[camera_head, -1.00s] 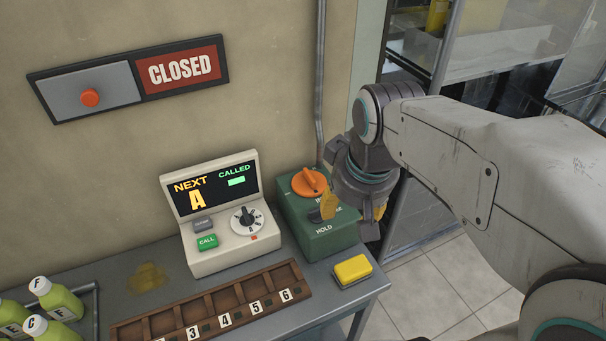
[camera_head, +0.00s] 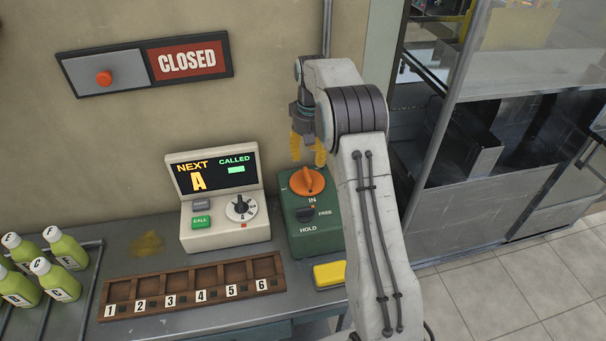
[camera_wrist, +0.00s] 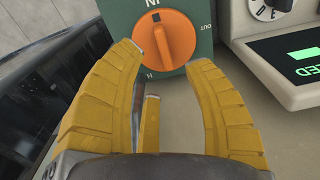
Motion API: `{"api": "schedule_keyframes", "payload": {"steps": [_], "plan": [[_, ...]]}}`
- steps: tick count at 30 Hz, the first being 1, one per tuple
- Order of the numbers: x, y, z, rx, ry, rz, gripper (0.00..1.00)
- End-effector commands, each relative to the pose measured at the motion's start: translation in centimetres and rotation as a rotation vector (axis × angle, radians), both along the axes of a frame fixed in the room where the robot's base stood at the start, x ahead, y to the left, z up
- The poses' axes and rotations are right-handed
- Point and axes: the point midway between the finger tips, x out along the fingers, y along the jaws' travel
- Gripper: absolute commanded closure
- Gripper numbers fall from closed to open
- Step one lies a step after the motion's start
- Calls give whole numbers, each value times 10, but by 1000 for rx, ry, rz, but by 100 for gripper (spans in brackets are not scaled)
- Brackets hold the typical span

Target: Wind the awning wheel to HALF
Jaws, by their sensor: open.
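The orange awning wheel (camera_head: 307,181) sits on the sloping top of a green box (camera_head: 326,229), with "IN" printed below it. In the wrist view the wheel (camera_wrist: 166,38) shows "IN", "OUT" and "H" marks around it. My gripper (camera_head: 308,147) has yellow fingers and is above the wheel in the head view. In the wrist view my gripper (camera_wrist: 166,60) is open, its two fingertips on either side of the wheel's lower part. Nothing is between the fingers; whether they touch the wheel I cannot tell. A dark lever (camera_head: 305,213) sits between "FREE" and "HOLD".
A cream console (camera_head: 222,233) with a display and dial stands left of the box. A yellow sponge-like block (camera_head: 329,275) lies in front. A wooden numbered rack (camera_head: 195,301) and several green bottles (camera_head: 66,250) are further left. A glass-and-metal frame stands right.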

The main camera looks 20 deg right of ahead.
Motion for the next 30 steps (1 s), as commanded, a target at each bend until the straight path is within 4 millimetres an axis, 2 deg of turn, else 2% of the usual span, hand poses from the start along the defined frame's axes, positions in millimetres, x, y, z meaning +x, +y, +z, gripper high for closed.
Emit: {"api": "schedule_keyframes", "payload": {"steps": [8, 21, 30], "plan": [[7, -7, -23, 3, 16, -8, 54], [7, -7, -74, 3, 16, -8, 54], [7, -7, -88, 3, 15, -8, 54]]}}
